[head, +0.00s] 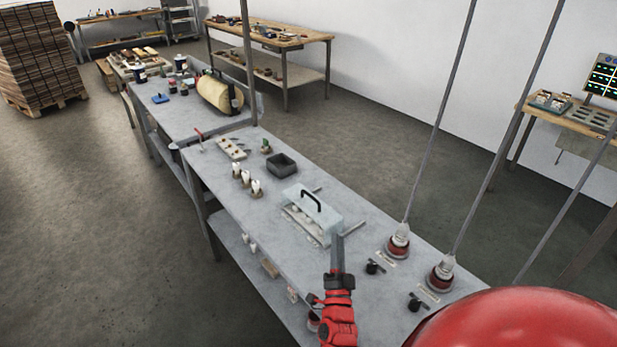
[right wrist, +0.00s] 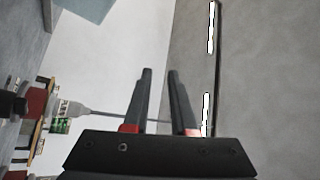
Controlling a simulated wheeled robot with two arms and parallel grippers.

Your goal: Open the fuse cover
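The fuse cover (head: 325,213) is a pale, see-through lid with a black handle (head: 311,200) on top. It sits on the grey workbench in the head view, and pale parts show under its near-left side. It looks closed. My right gripper (head: 337,247) points up at the near right of the cover, with its fingers apart from the handle. In the right wrist view my right gripper (right wrist: 160,72) has its two dark fingers spread with nothing between them. The fuse cover is not recognisable in that view. My left gripper is not in view.
On the workbench (head: 222,208) stand a dark open box (head: 282,165), several white fuse-like pieces (head: 246,180) and a pale strip (head: 231,148). Two red-and-white round fittings with rods (head: 398,242) (head: 441,273) stand to the right. Bare benchtop lies left of the cover.

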